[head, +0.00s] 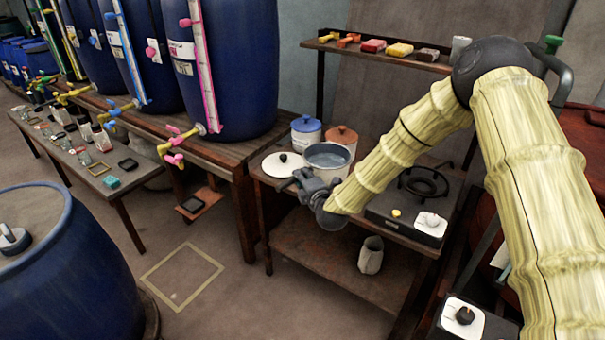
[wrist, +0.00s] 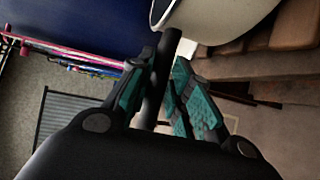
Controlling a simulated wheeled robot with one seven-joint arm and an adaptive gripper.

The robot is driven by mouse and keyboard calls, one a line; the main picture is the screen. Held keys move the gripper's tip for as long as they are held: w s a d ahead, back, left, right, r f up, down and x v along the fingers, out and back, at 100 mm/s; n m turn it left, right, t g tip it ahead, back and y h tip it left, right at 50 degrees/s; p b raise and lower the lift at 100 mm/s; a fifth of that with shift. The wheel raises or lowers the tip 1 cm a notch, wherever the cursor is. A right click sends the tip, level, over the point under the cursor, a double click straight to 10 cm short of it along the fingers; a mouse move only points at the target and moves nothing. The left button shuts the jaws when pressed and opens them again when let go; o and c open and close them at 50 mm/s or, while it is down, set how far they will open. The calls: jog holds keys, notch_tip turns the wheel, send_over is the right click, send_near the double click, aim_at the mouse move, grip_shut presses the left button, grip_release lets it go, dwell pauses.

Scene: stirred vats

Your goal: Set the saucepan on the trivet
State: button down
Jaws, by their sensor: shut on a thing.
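The saucepan (head: 328,157) is pale, with grey-blue contents or interior, at the left part of the small wooden bench. My gripper (head: 306,184) is at its near left side, shut on its dark handle. In the wrist view the handle (wrist: 154,92) runs between the teal pads of my gripper (wrist: 160,78), and the saucepan's pale wall (wrist: 215,22) shows at the top. Whether the saucepan touches the bench I cannot tell. The trivet seems to be the black pronged ring (head: 423,181) on the burner at the right; nothing stands on it.
A white lid (head: 285,164) lies left of the saucepan. A blue-lidded jar (head: 306,133) and a brown-lidded jar (head: 341,137) stand behind it. The burner box (head: 405,219) has knobs in front. A shelf (head: 390,55) with small blocks is above.

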jog(key=shift+f, duration=0.35)
jog(key=c, duration=1.3)
grip_release()
jog(key=shift+s+f, duration=0.1)
jog(key=shift+f, duration=0.05)
jog(key=b+v, duration=0.1)
jog(key=v, duration=1.1)
jog(key=s+d+f+m+g+h, duration=0.1)
jog(key=s+d+f+m+g, duration=0.25)
jog(key=s+f, duration=0.4)
jog(key=s+d+f+m+g+h, duration=0.1)
jog(key=s+d+f+m+g, duration=0.1)
jog(key=s+f+m, duration=0.4)
jog(key=s+d+f+m+g+h, duration=0.1)
jog(key=s+d+f+m+g, duration=0.15)
jog(key=s+f, duration=0.65)
jog(key=s+d+f+m+g, duration=0.2)
jog(key=s+m, duration=0.1)
jog(key=s, duration=0.5)
jog(key=s+d+f+m+g+h, duration=0.1)
jog(key=s+d+f+m+g, duration=0.1)
jog(key=s, duration=0.6)
jog(key=s+d+f+m+g+h, duration=0.1)
jog(key=s+d+f+m+g, duration=0.2)
jog(key=s+m, duration=0.3)
jog(key=s+d+f, duration=0.1)
jog(key=s, duration=0.2)
